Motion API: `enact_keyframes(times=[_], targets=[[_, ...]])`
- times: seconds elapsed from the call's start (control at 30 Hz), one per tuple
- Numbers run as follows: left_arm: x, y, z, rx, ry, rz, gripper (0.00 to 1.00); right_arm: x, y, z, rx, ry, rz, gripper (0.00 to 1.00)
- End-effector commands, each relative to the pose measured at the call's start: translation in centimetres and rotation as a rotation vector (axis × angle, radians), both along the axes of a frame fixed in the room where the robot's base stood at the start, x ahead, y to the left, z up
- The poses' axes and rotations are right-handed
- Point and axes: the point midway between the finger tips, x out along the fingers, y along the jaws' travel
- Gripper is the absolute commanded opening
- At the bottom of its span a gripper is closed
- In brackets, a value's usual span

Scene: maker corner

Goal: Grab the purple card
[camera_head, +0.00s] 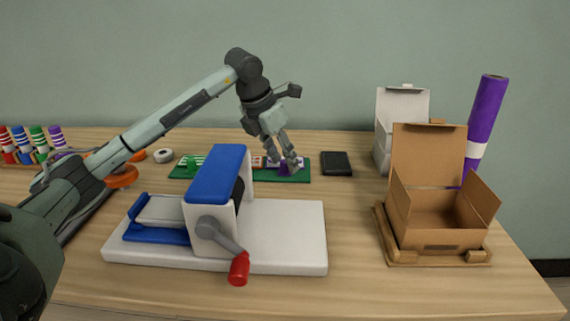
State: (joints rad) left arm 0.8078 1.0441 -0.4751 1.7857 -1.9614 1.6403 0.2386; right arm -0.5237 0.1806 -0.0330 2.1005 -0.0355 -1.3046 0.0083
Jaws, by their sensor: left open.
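A small purple piece (284,168), which seems to be the purple card, sits at the right end of a green mat (300,178) behind the hand-cranked machine. My left gripper (291,162) reaches in from the left and points down over this piece. Its fingers are open and overlap the piece in the picture. I cannot tell whether they touch it. Part of the piece is hidden by the fingers. My right gripper is out of view.
The white and blue machine (290,235) with a red-handled crank (239,268) stands in front. A black flat object (336,163) lies right of the mat. An open cardboard box (440,210), white box (383,155) and purple roll (487,115) stand at the right.

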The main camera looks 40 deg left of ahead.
Motion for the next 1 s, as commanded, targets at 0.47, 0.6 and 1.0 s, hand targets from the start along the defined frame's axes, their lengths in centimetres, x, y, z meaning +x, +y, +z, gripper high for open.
enact_keyframes(times=[0.47, 0.6, 1.0], targets=[[0.31, -0.04, -0.72, 0.001, -0.001, 0.0, 0.19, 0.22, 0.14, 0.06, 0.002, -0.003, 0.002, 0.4], [0.29, -0.03, -0.71, 0.001, -0.001, 0.0, 0.02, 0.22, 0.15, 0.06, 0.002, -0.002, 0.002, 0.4], [0.33, -0.04, -0.1, 0.0, -0.002, 0.0, 0.0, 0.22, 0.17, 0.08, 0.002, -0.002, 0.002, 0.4]])
